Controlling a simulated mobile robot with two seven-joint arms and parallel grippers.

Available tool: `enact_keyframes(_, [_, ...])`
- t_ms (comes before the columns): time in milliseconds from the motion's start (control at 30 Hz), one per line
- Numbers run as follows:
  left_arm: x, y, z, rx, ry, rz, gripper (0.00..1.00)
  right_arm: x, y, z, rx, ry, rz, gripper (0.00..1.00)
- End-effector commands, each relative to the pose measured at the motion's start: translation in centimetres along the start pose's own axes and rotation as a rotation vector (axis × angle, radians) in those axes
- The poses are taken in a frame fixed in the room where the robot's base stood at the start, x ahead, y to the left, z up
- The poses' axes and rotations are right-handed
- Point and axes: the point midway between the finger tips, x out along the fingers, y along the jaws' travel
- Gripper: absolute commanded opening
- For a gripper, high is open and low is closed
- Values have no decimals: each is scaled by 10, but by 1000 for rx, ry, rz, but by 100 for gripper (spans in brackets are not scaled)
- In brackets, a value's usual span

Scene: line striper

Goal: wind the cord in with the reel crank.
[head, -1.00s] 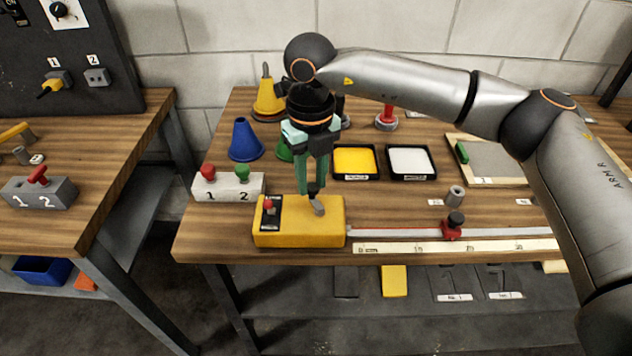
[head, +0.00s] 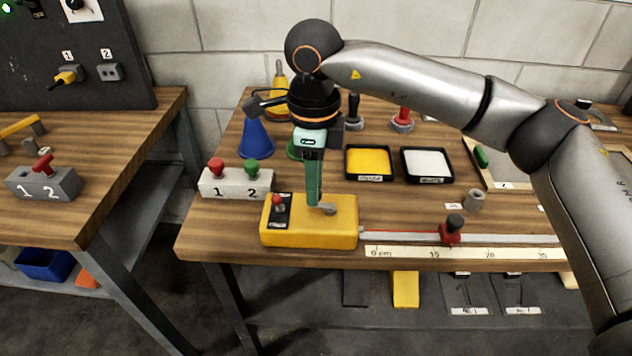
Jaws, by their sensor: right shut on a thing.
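The yellow reel box (head: 310,236) sits at the front left of the wooden bench. A red-knobbed switch (head: 278,202) stands on its black plate. The grey reel crank (head: 328,208) is on the box top, at the tip of my right gripper (head: 314,203). That gripper points down and is shut on the crank, whose grip is mostly hidden by the fingers. A thin red cord (head: 400,231) runs from the box's right side to a red slider with a black knob (head: 452,230), along a pale rail. My left gripper is not in view.
A ruler (head: 450,252) lies along the front edge. A grey button block (head: 236,182) marked 1 and 2 stands left of the gripper. Yellow (head: 369,178) and white (head: 427,180) trays, cones (head: 256,142) and stamp-like handles stand behind. Another bench is at left.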

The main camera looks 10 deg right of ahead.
Motion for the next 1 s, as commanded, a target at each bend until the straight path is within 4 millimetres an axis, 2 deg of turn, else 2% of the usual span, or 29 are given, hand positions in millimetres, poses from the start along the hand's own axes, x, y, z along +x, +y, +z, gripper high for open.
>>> enact_keyframes(600, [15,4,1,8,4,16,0,0,15,-4,-576,-2,-2,0])
enact_keyframes(1000, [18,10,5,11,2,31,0,-1,21,-9,-824,-2,-1,0])
